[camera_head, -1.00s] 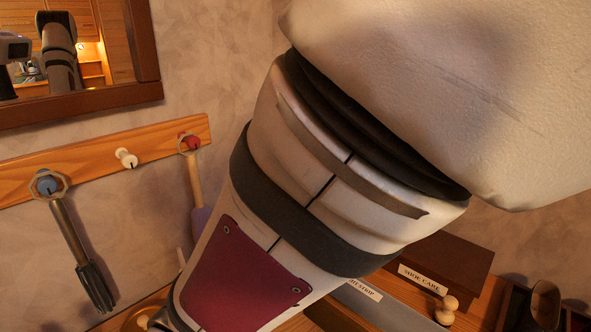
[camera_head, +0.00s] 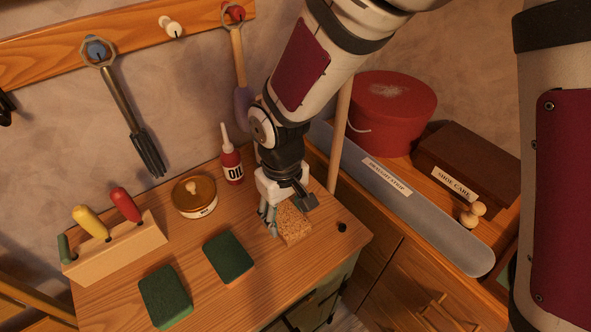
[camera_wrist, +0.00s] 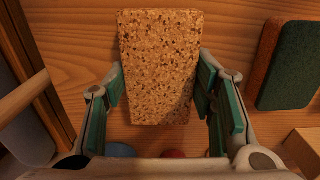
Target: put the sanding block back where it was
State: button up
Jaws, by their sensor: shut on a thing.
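The sanding block, a speckled cork block (camera_head: 293,225), is at the right part of the wooden bench top (camera_head: 215,290). My gripper (camera_head: 285,207) points down at it and is shut on it. In the wrist view the block (camera_wrist: 160,60) sits between the two green-padded fingers (camera_wrist: 160,95), one on each long side. Whether its underside touches the bench is hard to tell. Two green-topped blocks (camera_head: 229,256) (camera_head: 165,297) lie apart on the bench to its left.
A red oil bottle (camera_head: 232,163) and a round tin (camera_head: 194,197) stand behind and left. A wooden holder with coloured handles (camera_head: 115,249) is at far left. A grey draught strip (camera_head: 410,205) lies beyond.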

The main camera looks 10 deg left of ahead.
aim_at(284, 214)
jog(key=shift+f, duration=0.5)
jog(key=o, duration=1.1)
jog(key=shift+r, duration=0.1)
notch_tip(284, 214, up, 12)
jog(key=s+d+r+m+t, duration=0.1)
jog(key=d+r+m, duration=0.1)
jog(key=d+r, duration=0.45)
jog(key=d+r+m+t, duration=0.1)
jog(key=d+r+m, duration=0.15)
jog(key=d, duration=0.65)
jog(key=s+d+r+m+t, duration=0.1)
jog(key=s+d+m, duration=0.4)
jog(key=s+d, duration=0.6)
jog(key=d+r, duration=0.1)
jog(key=d, duration=0.1)
jog(key=shift+s+d+r+t, duration=0.15)
jog(key=shift+d+r+t, duration=0.15)
jog(key=shift+r+t, duration=0.1)
